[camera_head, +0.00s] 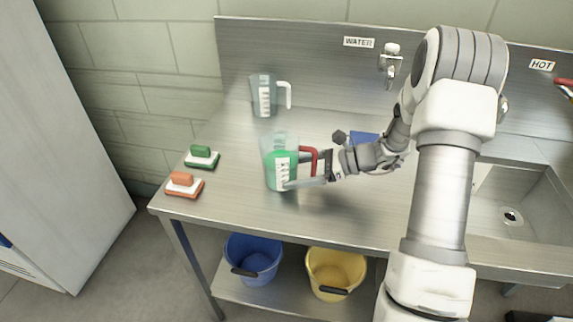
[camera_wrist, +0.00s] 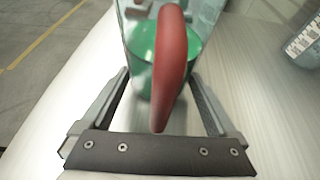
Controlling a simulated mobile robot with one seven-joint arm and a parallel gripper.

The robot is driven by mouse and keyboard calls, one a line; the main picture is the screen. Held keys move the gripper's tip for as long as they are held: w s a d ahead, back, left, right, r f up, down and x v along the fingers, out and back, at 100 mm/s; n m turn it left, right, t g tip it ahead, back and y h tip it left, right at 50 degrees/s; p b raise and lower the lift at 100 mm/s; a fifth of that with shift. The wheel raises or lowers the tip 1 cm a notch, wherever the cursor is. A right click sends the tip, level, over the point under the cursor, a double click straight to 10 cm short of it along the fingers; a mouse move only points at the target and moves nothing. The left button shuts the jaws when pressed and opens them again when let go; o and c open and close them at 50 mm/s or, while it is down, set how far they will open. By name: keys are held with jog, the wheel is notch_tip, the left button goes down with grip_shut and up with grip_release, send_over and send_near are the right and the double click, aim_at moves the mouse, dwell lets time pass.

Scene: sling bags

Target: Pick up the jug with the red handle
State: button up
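The jug with the red handle (camera_head: 280,163) stands upright on the steel counter, clear-walled with green liquid and a white scale label. Its red handle (camera_head: 308,160) points right, toward my gripper (camera_head: 312,168). In the wrist view the red handle (camera_wrist: 170,65) lies between the two spread fingers of my gripper (camera_wrist: 162,95), with a gap on each side. The jug's green contents (camera_wrist: 150,45) show behind the handle. A second clear jug (camera_head: 264,95) with a white handle stands behind it, and its scale label shows at the wrist view's right edge (camera_wrist: 303,40).
A blue object (camera_head: 364,142) lies behind my arm. A sink (camera_head: 510,205) is at right. Blue (camera_head: 253,258) and yellow (camera_head: 336,272) buckets stand on the lower shelf. The counter's front left is clear.

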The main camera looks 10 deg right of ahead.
aim_at(297, 159)
grip_shut()
jog(key=shift+r, duration=0.1)
jog(key=shift+r, duration=0.6)
notch_tip(297, 159, up, 3)
jog(key=shift+p, duration=0.45)
jog(key=d+r+p, duration=0.1)
jog(key=d+r, duration=0.5)
jog(key=d, duration=0.5)
jog(key=shift+s+d+r, duration=0.2)
jog(key=shift+s+r, duration=0.05)
jog(key=shift+s, duration=0.15)
